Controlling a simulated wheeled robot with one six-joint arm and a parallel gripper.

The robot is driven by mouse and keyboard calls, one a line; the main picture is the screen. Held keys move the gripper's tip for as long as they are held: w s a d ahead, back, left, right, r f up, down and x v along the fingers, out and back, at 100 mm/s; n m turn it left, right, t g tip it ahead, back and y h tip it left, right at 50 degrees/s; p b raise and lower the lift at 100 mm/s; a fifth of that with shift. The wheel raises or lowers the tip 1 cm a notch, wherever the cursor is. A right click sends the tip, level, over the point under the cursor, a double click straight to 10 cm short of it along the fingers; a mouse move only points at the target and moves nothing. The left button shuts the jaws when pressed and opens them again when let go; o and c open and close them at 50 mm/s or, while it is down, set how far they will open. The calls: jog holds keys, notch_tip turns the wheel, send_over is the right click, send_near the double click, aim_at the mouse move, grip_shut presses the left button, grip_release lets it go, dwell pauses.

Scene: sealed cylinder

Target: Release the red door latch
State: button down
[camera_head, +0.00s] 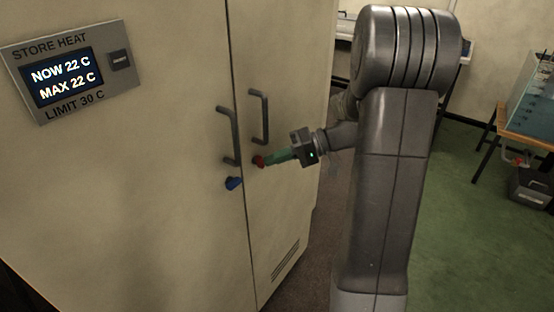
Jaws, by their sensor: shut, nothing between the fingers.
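The red door latch (258,161) is a small red knob on the right door of a beige cabinet (150,190), just below that door's grey handle (265,118). My gripper (268,160) is shut, with its greenish fingers pointing left and their tips at the red latch. The tips cover part of the latch. I cannot tell whether they touch it or are slightly in front of it. A blue latch (233,183) sits lower on the left door, below the left grey handle (230,137). Both cabinet doors look shut.
A display panel (72,72) on the left door reads NOW 22 C, MAX 22 C, LIMIT 30 C. A vent (285,260) is low on the right door. At the right stand a tank on a table (530,105) and a grey bin (530,187). Green floor (455,220) between is clear.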

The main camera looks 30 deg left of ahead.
jog(key=shift+s, duration=0.15)
jog(key=shift+s+r, duration=0.2)
jog(key=shift+s, duration=0.2)
dwell(0.4)
